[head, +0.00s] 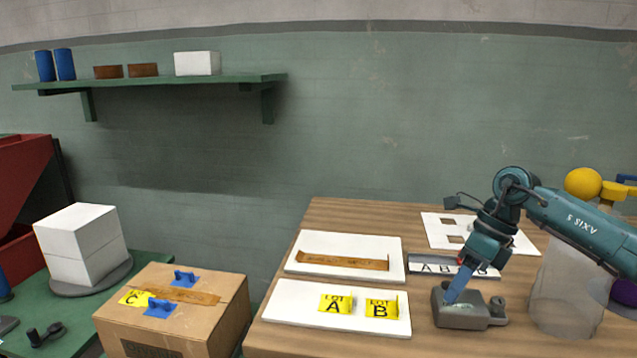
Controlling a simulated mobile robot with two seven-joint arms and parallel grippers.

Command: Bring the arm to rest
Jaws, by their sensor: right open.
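The gripper is open, and no held object shows. The gap between its fingers is hard to see from here. My left gripper is out of view.
A carton (225,318) stands left. A shelf (170,82) hangs behind.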

